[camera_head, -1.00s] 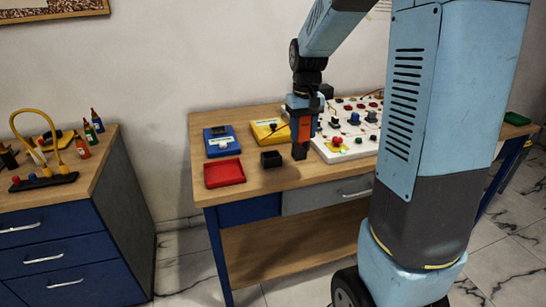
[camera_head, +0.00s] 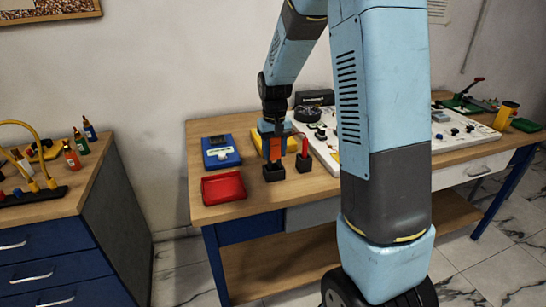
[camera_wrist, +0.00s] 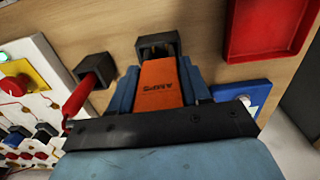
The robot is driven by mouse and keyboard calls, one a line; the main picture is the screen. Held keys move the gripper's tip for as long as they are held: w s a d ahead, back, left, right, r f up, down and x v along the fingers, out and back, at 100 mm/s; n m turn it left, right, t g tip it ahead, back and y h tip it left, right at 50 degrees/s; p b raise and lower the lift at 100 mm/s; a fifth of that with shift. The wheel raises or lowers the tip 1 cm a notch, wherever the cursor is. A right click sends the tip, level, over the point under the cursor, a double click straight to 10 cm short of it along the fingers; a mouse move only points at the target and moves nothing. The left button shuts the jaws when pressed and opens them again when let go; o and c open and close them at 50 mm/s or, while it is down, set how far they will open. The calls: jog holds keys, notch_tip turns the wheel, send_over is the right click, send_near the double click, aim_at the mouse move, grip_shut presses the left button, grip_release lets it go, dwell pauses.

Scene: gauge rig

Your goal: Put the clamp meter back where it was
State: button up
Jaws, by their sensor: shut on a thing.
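The clamp meter (camera_wrist: 162,82) is an orange body with dark lettering. My gripper (camera_head: 273,145) is shut on it, with a finger on each side in the wrist view (camera_wrist: 165,92). The meter points down at a small black open-topped holder (camera_head: 273,173) on the wooden table. The holder also shows in the wrist view (camera_wrist: 158,44), with the meter's end overlapping its near edge. I cannot tell whether the end is inside or just above it. In the head view the orange part (camera_head: 276,148) is upright over the holder.
A second black holder (camera_head: 304,165) with a red-handled tool (camera_head: 305,147) stands close on the right. A red tray (camera_head: 223,187) and a blue device (camera_head: 220,151) are to the left. A yellow device is partly hidden behind my gripper. A white panel (camera_head: 465,130) lies to the right.

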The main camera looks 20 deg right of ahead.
aim_at(274, 159)
jog(key=shift+w+d+f, duration=0.1)
jog(key=shift+w+f, duration=0.3)
jog(key=shift+f, duration=0.2)
jog(key=shift+w+f, duration=0.15)
jog(key=shift+f, duration=1.5)
jog(key=o, duration=1.1)
jog(key=shift+f, duration=0.1)
jog(key=shift+o, duration=0.2)
